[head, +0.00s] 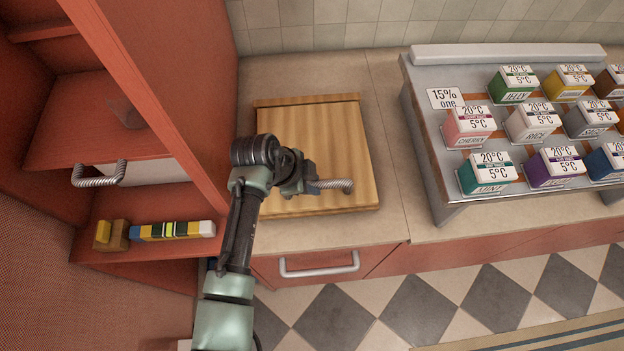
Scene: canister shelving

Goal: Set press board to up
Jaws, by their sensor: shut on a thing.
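The press board (330,130) is a light striped wooden board on the counter, with a darker wooden strip along its back edge. It looks to be lying flat. A ribbed metal handle (340,185) sits near its front edge. My gripper (316,187) is over the front part of the board, shut on the left end of this handle. My arm hides the board's front left corner. What lies under the board is hidden.
A red cabinet (170,90) with open shelves stands close on the left. A metal rack (430,130) of labelled canisters is on the right of the counter (385,150). A drawer handle (318,266) sticks out below the counter.

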